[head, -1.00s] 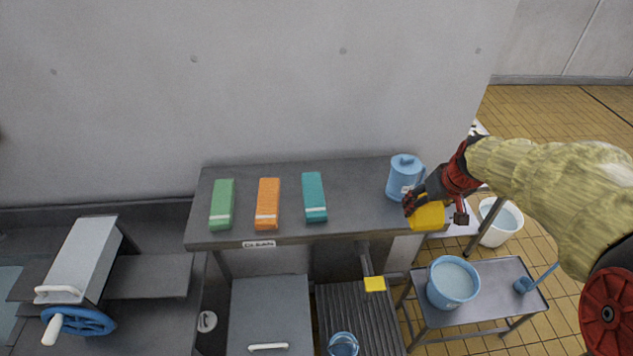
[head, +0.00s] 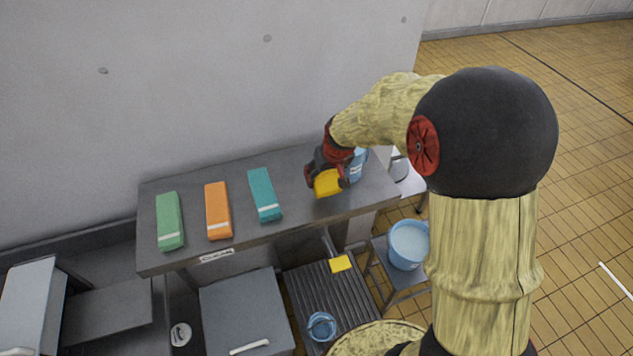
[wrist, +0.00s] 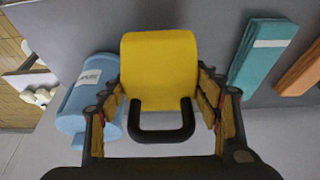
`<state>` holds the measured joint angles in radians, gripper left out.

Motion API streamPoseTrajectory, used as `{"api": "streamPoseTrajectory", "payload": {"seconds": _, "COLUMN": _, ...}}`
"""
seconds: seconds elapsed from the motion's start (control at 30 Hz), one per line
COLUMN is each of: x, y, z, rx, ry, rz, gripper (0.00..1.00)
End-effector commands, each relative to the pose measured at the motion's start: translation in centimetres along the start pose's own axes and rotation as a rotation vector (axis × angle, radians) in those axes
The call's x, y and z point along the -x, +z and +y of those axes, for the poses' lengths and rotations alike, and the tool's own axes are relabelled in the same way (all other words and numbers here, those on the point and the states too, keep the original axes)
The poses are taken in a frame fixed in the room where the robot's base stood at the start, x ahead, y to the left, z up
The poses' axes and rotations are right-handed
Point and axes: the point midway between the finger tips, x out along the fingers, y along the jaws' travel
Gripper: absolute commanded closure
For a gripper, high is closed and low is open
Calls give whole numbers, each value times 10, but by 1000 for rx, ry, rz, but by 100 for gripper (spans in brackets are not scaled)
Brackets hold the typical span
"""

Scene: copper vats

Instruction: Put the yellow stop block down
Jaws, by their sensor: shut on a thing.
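The yellow stop block (head: 328,183) is held in my gripper (head: 325,172) over the right part of the grey shelf (head: 290,212). In the wrist view the yellow stop block (wrist: 160,72) sits between the two fingers of my gripper (wrist: 163,105), with a black handle on its near side. The fingers are shut on it. I cannot tell whether its underside touches the shelf. A blue lidded canister (wrist: 88,95) stands close beside it, partly hidden by my gripper in the head view.
Teal (head: 264,194), orange (head: 218,210) and green (head: 170,220) blocks lie in a row on the shelf, left of my gripper. Bare shelf lies between the teal block and the yellow one. Below stand a ribbed drain surface (head: 345,295) and a blue bucket (head: 408,245).

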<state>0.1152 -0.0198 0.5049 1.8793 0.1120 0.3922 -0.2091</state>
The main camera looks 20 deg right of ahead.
Motion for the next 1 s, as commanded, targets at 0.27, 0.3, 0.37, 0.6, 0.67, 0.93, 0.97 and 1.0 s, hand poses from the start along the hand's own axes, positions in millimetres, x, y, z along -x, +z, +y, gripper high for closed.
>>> {"api": "streamPoseTrajectory", "payload": {"seconds": 0.27, "x": -22, "y": -5, "z": -13, "rx": 2, "ry": 1, "rz": 5, "gripper": 80}}
{"api": "streamPoseTrajectory", "payload": {"seconds": 0.3, "x": -26, "y": -5, "z": -15, "rx": 3, "ry": 0, "rz": 4, "gripper": 80}}
{"api": "streamPoseTrajectory", "payload": {"seconds": 0.37, "x": -32, "y": -5, "z": -19, "rx": 2, "ry": 0, "rz": 2, "gripper": 80}}
{"api": "streamPoseTrajectory", "payload": {"seconds": 0.6, "x": -58, "y": 5, "z": -18, "rx": 0, "ry": 0, "rz": 4, "gripper": 80}}
{"api": "streamPoseTrajectory", "payload": {"seconds": 0.67, "x": -60, "y": 5, "z": -18, "rx": 0, "ry": 1, "rz": 5, "gripper": 80}}
{"api": "streamPoseTrajectory", "payload": {"seconds": 0.93, "x": -61, "y": 6, "z": -18, "rx": 1, "ry": 1, "rz": 5, "gripper": 80}}
{"api": "streamPoseTrajectory", "payload": {"seconds": 0.97, "x": -62, "y": 6, "z": -18, "rx": 1, "ry": 1, "rz": 5, "gripper": 80}}
{"api": "streamPoseTrajectory", "payload": {"seconds": 1.0, "x": -63, "y": 7, "z": -18, "rx": 1, "ry": 1, "rz": 5, "gripper": 80}}
